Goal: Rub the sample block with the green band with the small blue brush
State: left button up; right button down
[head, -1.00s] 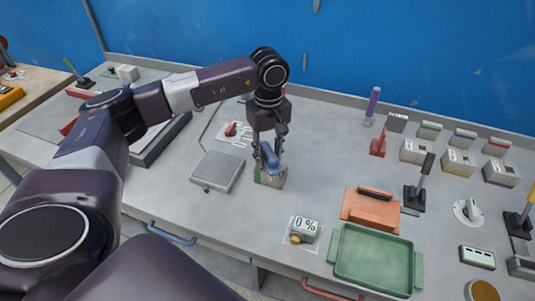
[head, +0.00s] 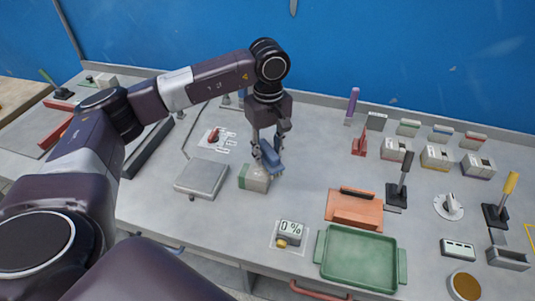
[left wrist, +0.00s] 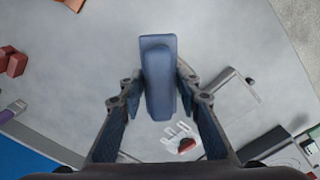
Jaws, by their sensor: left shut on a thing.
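The small blue brush (head: 272,160) is between the fingers of my left gripper (head: 268,148), which is shut on it. The brush is tilted and sits at the right end of the sample block with the green band (head: 256,181). It looks to touch the block's top, but I cannot be sure. The block stands on the bench, its green band showing at its left end. In the left wrist view the brush (left wrist: 158,82) fills the gap between the fingers (left wrist: 160,105); I cannot make out the block there. My right gripper is out of view.
A grey plate (head: 202,177) stands left of the block. Several other blocks (head: 436,157) stand at the back right.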

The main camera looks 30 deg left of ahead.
pick_arm(q)
jog(key=shift+w+d+r+p, duration=0.15)
jog(key=shift+r+p, duration=0.25)
jog(key=shift+r, duration=0.6)
jog(key=shift+r+p, duration=0.35)
jog(key=shift+r, duration=0.45)
